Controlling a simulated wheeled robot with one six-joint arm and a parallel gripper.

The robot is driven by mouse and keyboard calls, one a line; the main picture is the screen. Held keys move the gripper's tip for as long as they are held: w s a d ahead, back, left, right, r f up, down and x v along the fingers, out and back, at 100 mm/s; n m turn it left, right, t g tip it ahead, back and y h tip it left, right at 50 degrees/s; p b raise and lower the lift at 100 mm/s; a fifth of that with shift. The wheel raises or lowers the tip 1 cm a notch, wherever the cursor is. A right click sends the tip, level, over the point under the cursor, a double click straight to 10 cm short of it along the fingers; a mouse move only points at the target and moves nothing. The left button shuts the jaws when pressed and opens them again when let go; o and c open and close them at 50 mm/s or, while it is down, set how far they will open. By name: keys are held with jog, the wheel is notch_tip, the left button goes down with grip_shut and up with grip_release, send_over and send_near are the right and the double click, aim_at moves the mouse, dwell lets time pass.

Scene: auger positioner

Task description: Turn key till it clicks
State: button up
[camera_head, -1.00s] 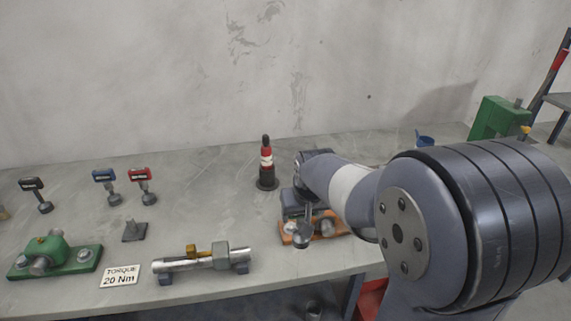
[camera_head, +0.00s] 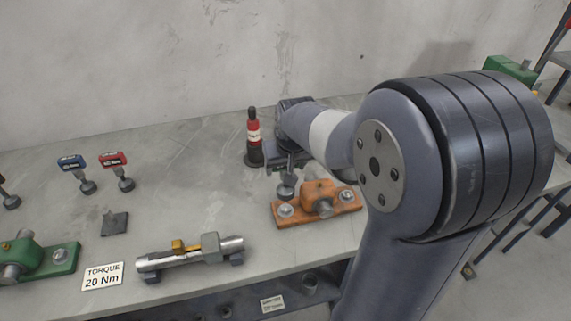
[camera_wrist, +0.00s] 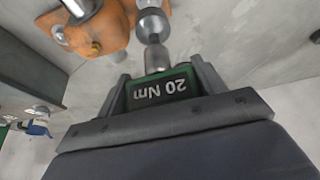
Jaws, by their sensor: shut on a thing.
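My gripper (camera_wrist: 162,88) is shut on a green torque key (camera_wrist: 161,92) marked "20 Nm", seen in the wrist view. The key's grey shaft and rounded socket end point away from the gripper. In the head view the socket end (camera_head: 286,189) hangs below my gripper (camera_head: 289,162), just behind the left end of an orange fixture (camera_head: 318,190) with bolts at its ends. The orange fixture also shows at the upper left of the wrist view (camera_wrist: 98,30). The key's socket appears apart from the fixture's bolts. A "TORQUE 20 Nm" sign (camera_head: 102,275) lies near the front edge.
A red-and-black bottle (camera_head: 254,137) stands close behind my gripper. Blue (camera_head: 72,163) and red (camera_head: 113,160) keys stand at left. A metal shaft assembly (camera_head: 190,254) and a green fixture (camera_head: 40,258) lie along the front.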

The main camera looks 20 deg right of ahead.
jog(key=shift+f+b, duration=2.15)
jog(key=shift+f, duration=0.5)
jog(key=shift+f+b, duration=0.7)
jog(key=shift+f, duration=0.05)
jog(key=o, duration=0.6)
jog(key=c, duration=0.9)
